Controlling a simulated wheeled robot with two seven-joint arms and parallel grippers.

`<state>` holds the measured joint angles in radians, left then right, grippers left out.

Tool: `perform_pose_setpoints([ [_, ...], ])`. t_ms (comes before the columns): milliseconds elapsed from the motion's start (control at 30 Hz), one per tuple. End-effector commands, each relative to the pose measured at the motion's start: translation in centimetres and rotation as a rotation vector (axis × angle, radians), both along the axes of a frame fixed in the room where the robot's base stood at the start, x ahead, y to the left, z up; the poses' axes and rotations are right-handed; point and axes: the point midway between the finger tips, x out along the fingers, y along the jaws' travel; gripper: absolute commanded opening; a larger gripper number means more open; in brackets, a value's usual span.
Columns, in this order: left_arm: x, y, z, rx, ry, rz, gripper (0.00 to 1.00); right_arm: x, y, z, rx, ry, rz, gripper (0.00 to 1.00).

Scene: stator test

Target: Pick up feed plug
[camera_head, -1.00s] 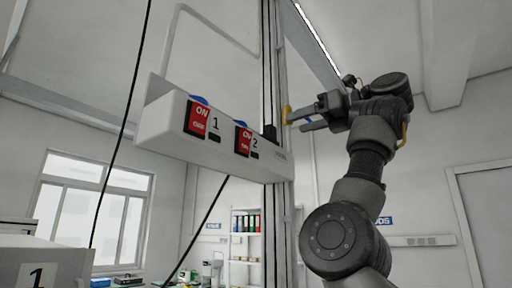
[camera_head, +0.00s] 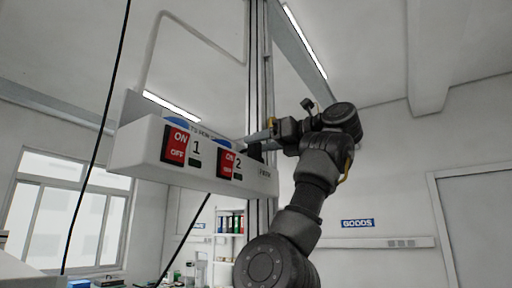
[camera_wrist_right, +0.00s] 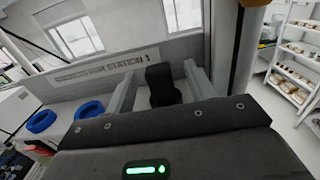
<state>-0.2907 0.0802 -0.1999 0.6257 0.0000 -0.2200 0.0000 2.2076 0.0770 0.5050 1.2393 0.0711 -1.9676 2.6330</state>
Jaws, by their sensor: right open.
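The feed plug looks to be the black upright plug on top of the white switch box (camera_head: 215,178). In the right wrist view the plug (camera_wrist_right: 160,84) shows between the two grey fingers of my right gripper (camera_wrist_right: 159,72), with a gap on both sides. The gripper is open. In the head view my right gripper (camera_head: 252,138) reaches in from the right at the box's right end, and the plug (camera_head: 254,150) is partly hidden there. I cannot tell how far down the fingers reach along the plug. My left gripper is not in view.
The box front carries two red ON/OFF switches (camera_head: 175,145), numbered 1 and 2. Blue round sockets (camera_wrist_right: 89,109) sit on its top. A vertical column (camera_head: 258,80) stands close behind the box. Black cables (camera_head: 100,140) hang at the left. A shelf (camera_wrist_right: 290,85) stands farther off.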

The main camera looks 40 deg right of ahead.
Motion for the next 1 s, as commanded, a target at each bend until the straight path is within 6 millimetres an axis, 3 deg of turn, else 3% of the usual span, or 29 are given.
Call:
perform_pose_setpoints([
  [33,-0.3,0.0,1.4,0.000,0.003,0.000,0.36,1.0,0.5,0.7,-0.001,0.003,0.002,0.55],
  [200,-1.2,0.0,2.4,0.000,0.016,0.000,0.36,2.9,1.1,0.3,0.000,0.002,0.001,0.55],
  [500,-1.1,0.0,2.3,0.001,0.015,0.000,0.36,3.4,1.2,0.0,0.000,0.001,0.000,0.55],
  [867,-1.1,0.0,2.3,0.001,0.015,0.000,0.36,3.4,1.2,0.0,-0.001,0.002,0.000,0.09],
  [1000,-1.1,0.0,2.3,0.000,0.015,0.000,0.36,3.4,1.2,0.0,-0.001,0.002,0.001,0.06],
])
